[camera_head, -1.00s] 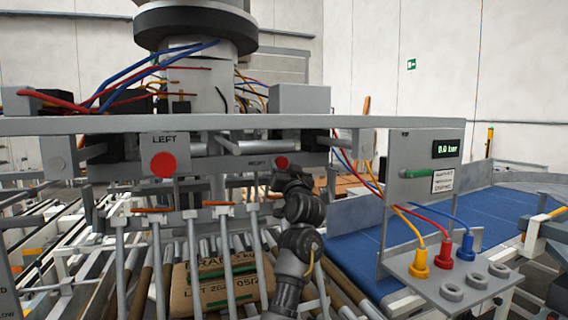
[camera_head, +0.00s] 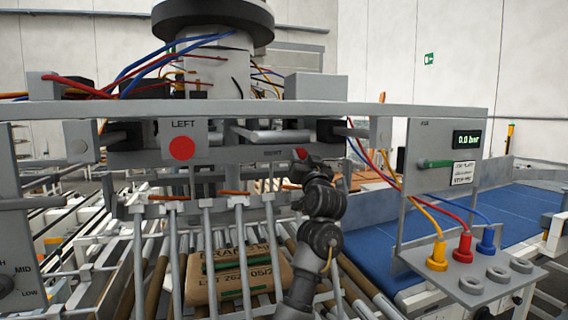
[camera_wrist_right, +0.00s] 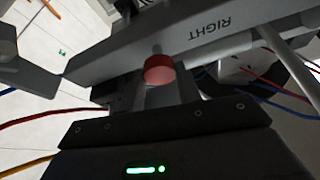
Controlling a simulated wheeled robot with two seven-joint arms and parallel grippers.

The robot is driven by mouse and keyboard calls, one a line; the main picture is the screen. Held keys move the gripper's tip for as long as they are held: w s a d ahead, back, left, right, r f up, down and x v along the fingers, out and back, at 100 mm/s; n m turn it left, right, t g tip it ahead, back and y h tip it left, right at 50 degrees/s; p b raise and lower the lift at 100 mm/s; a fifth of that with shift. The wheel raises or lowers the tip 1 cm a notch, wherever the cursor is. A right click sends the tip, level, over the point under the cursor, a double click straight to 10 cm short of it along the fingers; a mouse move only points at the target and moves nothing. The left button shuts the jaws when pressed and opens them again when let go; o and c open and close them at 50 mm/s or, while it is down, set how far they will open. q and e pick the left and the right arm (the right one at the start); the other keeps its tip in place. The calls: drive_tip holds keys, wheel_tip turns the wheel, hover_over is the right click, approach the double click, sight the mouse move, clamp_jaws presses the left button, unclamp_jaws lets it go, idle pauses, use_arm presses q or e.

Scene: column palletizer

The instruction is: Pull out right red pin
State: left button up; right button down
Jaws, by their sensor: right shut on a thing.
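The right red pin (camera_head: 300,153) sits at the RIGHT label on the grey gripper-head beam; my right gripper partly hides it in the head view. The wrist view shows its round red head (camera_wrist_right: 160,69) on a short stem, below the beam lettered RIGHT. My right gripper (camera_head: 303,160) is at the pin, its arm reaching up from below. It is shut on the pin; its fingers (camera_wrist_right: 160,94) show close around the red head. The left red pin (camera_head: 181,148) sits under the LEFT label. My left gripper is out of view.
A panel (camera_head: 440,150) reading 0.0 bar stands to the right, with yellow, red and blue hoses plugged into a bracket (camera_head: 470,285). A brown sack (camera_head: 262,280) lies on rollers beneath the grey rods. A blue conveyor (camera_head: 375,260) runs at the right.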

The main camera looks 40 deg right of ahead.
drive_tip(key=shift+s+a, duration=0.1)
drive_tip(key=shift+s, duration=0.25)
drive_tip(key=shift+w+f, duration=0.1)
drive_tip(key=shift+w, duration=0.05)
drive_tip(key=c, duration=1.3)
unclamp_jaws()
drive_tip(key=shift+o, duration=1.3)
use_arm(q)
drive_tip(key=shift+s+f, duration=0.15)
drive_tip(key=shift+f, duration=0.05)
use_arm(e)
drive_tip(key=shift+o, duration=0.4)
drive_tip(key=shift+s, duration=0.25)
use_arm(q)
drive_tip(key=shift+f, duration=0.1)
use_arm(e)
drive_tip(key=shift+a, duration=0.1)
